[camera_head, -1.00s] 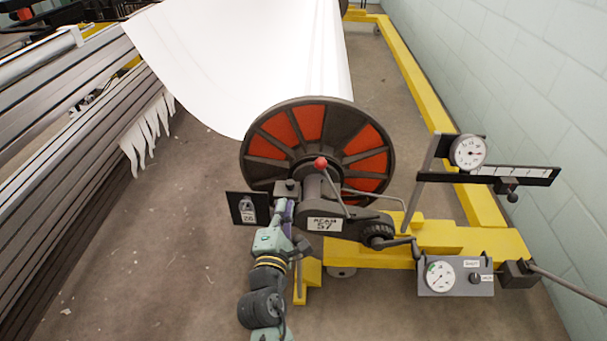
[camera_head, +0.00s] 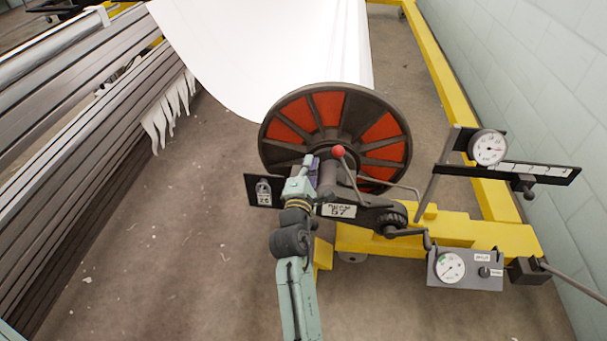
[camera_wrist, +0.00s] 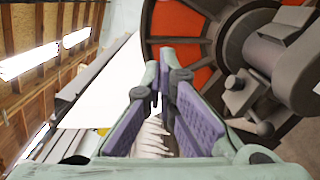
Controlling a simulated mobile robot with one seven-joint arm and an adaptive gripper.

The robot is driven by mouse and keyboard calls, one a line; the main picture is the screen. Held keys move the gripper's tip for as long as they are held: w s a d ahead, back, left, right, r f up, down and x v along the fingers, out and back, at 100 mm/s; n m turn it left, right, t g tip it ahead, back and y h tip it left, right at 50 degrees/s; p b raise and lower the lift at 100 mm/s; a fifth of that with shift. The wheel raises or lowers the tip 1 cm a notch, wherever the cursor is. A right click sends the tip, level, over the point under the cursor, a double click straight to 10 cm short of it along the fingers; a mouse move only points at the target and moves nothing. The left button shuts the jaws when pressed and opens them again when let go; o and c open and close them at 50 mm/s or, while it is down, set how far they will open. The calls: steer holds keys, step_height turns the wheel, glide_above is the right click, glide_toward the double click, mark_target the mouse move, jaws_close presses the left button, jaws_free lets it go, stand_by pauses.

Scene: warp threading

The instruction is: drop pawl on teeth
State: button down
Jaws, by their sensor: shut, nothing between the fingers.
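A rod with a red knob (camera_head: 338,151) stands in front of the large beam wheel (camera_head: 285,130), just right of my gripper. I cannot tell which part is the pawl. A dark toothed gear (camera_head: 390,222) sits at the right end of the dark housing with the "57" label. My gripper (camera_head: 311,162) is shut and empty, in front of the wheel near its hub. Contact with the mechanism is unclear.
A black plate with a lock sign (camera_head: 263,190) is left of my arm. A gauge on a post (camera_head: 488,148) and a control box (camera_head: 463,269) stand right. The yellow frame (camera_head: 465,232) runs behind them.

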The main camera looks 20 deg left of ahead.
steer(key=shift+w+d+r+p, duration=0.15)
steer(key=shift+w+d+r, duration=0.05)
steer(key=shift+d, duration=0.3)
steer(key=shift+w+d+r+p, duration=0.15)
steer(key=shift+w+d+r, duration=0.1)
steer(key=shift+d, duration=0.2)
steer(key=shift+w+d+r+p, duration=0.15)
steer(key=shift+w+d, duration=0.05)
steer(key=shift+d, duration=0.3)
